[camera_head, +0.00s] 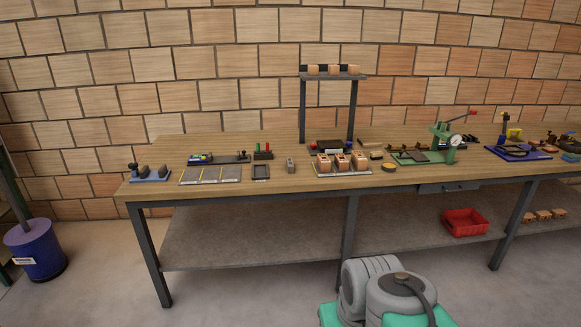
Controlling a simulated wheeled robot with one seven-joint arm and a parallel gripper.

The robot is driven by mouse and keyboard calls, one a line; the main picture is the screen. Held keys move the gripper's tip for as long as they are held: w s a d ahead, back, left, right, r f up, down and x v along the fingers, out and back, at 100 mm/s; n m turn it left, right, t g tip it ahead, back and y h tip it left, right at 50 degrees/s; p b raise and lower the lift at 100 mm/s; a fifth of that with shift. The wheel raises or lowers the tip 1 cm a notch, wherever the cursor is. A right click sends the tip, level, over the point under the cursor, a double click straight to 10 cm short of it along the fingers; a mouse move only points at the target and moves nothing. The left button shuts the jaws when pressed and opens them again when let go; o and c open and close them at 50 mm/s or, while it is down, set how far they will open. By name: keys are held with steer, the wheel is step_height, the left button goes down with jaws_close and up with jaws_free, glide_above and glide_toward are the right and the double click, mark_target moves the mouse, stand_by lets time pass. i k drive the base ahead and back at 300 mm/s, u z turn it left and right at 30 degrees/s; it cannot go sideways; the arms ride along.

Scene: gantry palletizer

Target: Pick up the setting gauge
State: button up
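I cannot tell for certain which thing is the setting gauge. A green stand (440,150) with a round white dial (455,140) and a red-tipped lever stands upright on the right half of the workbench (230,147). A small grey upright block (291,165) stands near the bench's middle, between a dark small tray (260,172) and a plate with several copper-coloured blocks (341,162). Both are small in view and their details are unclear. My gripper is not in view.
A blue fixture (150,175) and a grey plate with yellow lines (210,174) lie at the left. A raised rack (333,76) stands at the back. A red bin (465,222) sits on the lower shelf. A blue drum (36,248) stands left; floor between is clear.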

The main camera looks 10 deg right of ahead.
mark_target(289, 165)
steer(key=z, duration=0.55)
steer(key=i, duration=2.4)
steer(key=u, duration=3.25)
